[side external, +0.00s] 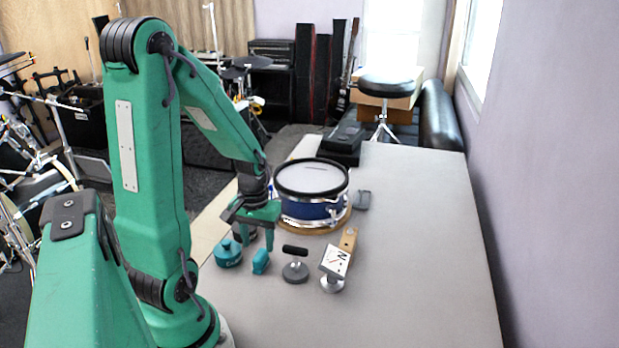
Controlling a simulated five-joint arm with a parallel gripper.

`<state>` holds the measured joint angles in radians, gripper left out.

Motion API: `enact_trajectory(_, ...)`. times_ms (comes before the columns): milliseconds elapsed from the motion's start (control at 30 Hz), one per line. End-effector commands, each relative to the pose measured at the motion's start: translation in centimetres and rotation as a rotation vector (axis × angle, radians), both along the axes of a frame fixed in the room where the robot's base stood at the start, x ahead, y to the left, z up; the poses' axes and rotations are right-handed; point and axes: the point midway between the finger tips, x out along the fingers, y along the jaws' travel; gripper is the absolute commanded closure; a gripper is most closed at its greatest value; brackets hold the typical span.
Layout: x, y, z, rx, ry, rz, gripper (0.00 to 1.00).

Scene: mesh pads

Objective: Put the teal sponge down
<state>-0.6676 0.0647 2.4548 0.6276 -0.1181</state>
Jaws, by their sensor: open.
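A small teal block that looks like the teal sponge (261,262) rests on the grey table, tilted or standing on end. My green gripper (254,228) is open above it and close to the drum; a gap shows between the gripper and the block. No object is visible between the jaws, though the far finger is partly hidden.
A teal round lidded pot (229,256) sits just left of the block. A grey weight with a black handle (295,270) and a metal stand with a marked plate (335,262) are to the right. A blue drum (311,206) stands behind. The table's right side (425,245) is clear.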

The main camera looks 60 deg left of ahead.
Motion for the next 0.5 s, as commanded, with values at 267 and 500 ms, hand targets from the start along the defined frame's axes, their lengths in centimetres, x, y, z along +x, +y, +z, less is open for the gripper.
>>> enact_trajectory(267, 0.1, 0.1, 3.5, 0.003, -0.004, 0.000, 0.55)
enact_trajectory(500, 0.1, 0.1, 5.8, 0.002, -0.002, 0.000, 0.55)
